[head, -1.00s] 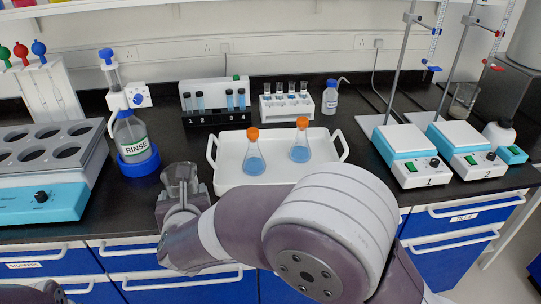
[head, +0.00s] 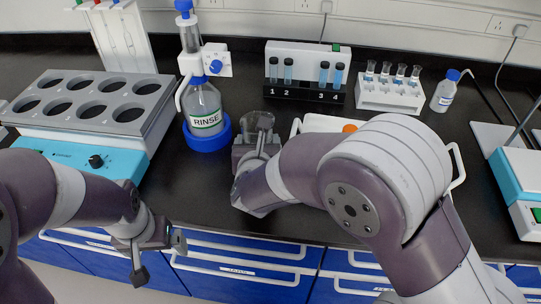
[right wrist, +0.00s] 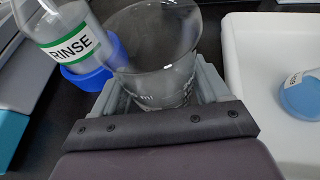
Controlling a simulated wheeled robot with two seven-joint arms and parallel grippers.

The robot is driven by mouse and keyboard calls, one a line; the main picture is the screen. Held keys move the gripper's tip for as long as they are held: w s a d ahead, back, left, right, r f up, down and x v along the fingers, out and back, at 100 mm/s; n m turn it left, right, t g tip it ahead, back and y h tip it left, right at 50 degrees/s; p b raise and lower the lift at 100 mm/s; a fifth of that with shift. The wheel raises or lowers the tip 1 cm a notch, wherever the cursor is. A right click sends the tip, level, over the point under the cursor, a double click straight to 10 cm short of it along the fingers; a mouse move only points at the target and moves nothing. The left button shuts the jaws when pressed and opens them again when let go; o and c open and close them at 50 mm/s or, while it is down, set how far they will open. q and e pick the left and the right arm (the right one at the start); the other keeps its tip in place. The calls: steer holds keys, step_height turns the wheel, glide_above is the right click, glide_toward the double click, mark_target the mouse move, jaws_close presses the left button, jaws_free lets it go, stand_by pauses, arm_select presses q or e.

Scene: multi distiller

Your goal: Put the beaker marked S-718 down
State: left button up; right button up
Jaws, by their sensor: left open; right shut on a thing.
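A clear, empty-looking glass beaker (head: 257,119) stands upright between the fingers of my right gripper (head: 257,142), which is shut on it. It is over the black bench, between the rinse bottle and the white tray; whether its base touches the bench is hidden. In the right wrist view, the beaker (right wrist: 155,45) fills the space between the fingers of my right gripper (right wrist: 160,95); its marking is not legible. My left gripper (head: 160,257) is open and empty, low in front of the blue drawers.
A RINSE bottle (head: 206,112) in a blue ring stands just left of the beaker. The white tray (head: 310,124), partly behind my right arm, lies to the right. A block with several wells (head: 84,130) is at left. Tube racks (head: 306,92) (head: 390,100) stand behind. Bare bench lies in front.

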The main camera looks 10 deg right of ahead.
step_height(320, 180, down, 5)
steer(key=shift+w+r, duration=0.1)
steer(key=shift+b, duration=0.35)
steer(key=shift+f, duration=0.25)
steer(key=o, duration=1.3)
steer(key=shift+r, duration=0.15)
steer(key=shift+c, duration=0.2)
